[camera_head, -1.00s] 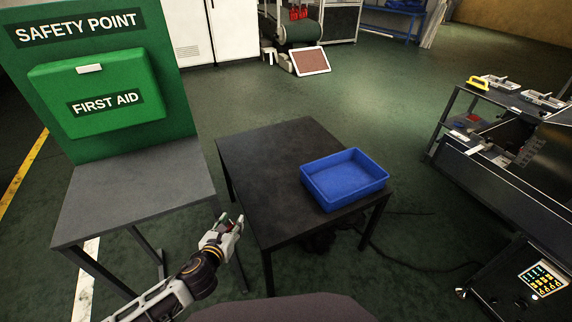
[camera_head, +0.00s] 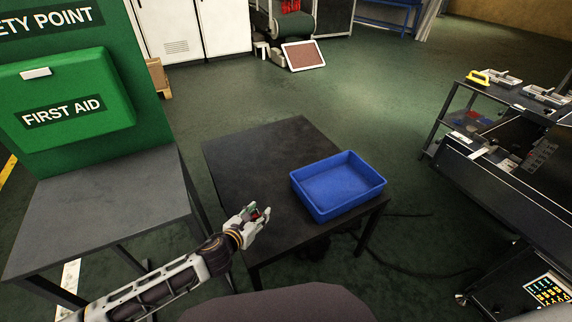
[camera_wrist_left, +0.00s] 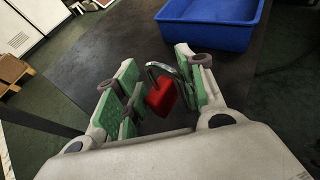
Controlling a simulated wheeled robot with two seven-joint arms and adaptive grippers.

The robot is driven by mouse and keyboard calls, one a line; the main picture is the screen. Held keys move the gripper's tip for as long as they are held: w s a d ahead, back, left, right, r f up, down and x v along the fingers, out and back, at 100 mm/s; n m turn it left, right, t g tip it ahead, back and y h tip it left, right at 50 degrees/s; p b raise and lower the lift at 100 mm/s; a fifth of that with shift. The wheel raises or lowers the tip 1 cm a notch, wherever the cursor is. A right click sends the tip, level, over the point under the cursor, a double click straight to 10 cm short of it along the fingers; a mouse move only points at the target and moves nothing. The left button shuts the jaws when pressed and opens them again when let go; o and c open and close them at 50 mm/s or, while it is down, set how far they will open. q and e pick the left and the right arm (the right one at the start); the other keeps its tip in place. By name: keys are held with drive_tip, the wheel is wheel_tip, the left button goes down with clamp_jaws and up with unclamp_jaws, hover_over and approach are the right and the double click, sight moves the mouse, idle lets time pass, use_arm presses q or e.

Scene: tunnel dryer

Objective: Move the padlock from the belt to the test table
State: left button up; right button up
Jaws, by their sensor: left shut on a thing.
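My left gripper (camera_head: 254,219) is at the near left edge of a dark table (camera_head: 250,165) that carries a blue bin (camera_head: 338,201). It is shut on a red padlock (camera_wrist_left: 161,96) with a silver shackle, seen between the green-padded fingers in the left wrist view. In the head view the padlock (camera_head: 256,214) is a small red patch between the fingers. The blue bin (camera_wrist_left: 212,34) stands beyond the fingers in the wrist view. My right gripper is not in view.
A grey table (camera_head: 100,205) with a green first aid board (camera_head: 75,105) stands at the left. A dark machine (camera_head: 500,165) with several small items stands at the right. The left part of the dark table is bare. Cables lie on the floor at right.

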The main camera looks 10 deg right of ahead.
use_arm(q)
drive_tip(key=shift+w+d, duration=0.4)
drive_tip(key=shift+d, duration=0.1)
drive_tip(key=shift+f, duration=0.5)
drive_tip(key=shift+f+b, duration=0.35)
drive_tip(key=shift+f, duration=0.4)
wheel_tip(320, 180, down, 2)
drive_tip(key=shift+f+b, duration=0.15)
drive_tip(key=shift+b, duration=0.4)
drive_tip(key=shift+f, duration=0.75)
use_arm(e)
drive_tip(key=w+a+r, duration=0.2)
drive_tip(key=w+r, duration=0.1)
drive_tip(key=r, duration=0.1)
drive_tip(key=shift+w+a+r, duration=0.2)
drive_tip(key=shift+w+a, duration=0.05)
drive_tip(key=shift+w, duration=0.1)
